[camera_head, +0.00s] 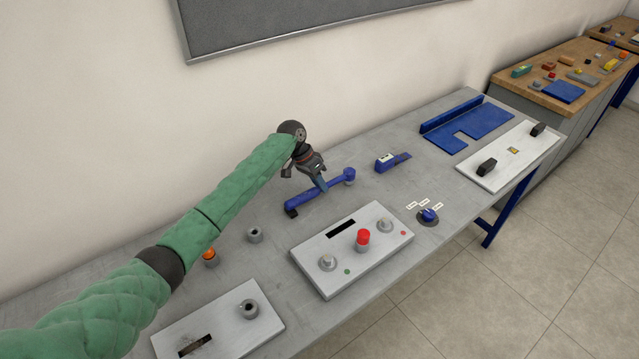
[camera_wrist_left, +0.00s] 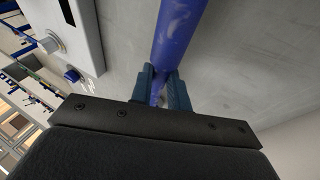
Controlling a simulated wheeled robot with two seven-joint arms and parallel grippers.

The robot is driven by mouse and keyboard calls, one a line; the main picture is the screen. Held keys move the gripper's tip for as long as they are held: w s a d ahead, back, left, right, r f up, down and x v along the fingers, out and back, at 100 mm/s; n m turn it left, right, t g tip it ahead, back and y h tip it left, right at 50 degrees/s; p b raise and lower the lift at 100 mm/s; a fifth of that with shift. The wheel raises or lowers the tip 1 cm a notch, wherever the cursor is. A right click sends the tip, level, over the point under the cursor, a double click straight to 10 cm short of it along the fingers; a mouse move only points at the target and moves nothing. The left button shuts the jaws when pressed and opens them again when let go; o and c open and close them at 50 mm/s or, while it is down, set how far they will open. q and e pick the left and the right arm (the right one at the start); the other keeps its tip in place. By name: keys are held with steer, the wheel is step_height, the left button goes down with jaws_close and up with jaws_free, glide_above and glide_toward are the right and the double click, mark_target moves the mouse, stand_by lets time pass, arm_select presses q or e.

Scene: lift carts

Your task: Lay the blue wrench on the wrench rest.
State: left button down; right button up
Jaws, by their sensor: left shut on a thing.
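The blue wrench (camera_head: 332,184) is a long bar with a rounded head at its right end and a dark piece at its left end. My left gripper (camera_head: 321,186) is shut on the bar near its middle. In the left wrist view the blue bar (camera_wrist_left: 180,35) passes between the two fingers of the left gripper (camera_wrist_left: 160,88). The wrench is over the grey table or on it; I cannot tell if it touches. I cannot pick out the wrench rest with certainty. My right gripper is not in view.
A white panel (camera_head: 320,256) with a red button and knobs stands in front of the wrench. A small blue device (camera_head: 385,163) and a blue notched plate (camera_head: 485,125) lie to the right. A blue rotary knob (camera_head: 429,215) is nearer the front edge. Grey posts (camera_head: 254,235) stand left.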

arm_select(q)
steer(key=shift+f, duration=0.35)
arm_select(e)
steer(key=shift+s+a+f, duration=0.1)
arm_select(q)
steer(key=c, duration=1.3)
jaws_free()
steer(key=shift+o, duration=0.2)
steer(key=shift+f, duration=0.1)
steer(key=shift+a+b, duration=0.1)
steer(key=shift+b, duration=0.2)
steer(key=b+v, duration=0.2)
steer(key=v, duration=0.6)
steer(key=shift+b, duration=0.4)
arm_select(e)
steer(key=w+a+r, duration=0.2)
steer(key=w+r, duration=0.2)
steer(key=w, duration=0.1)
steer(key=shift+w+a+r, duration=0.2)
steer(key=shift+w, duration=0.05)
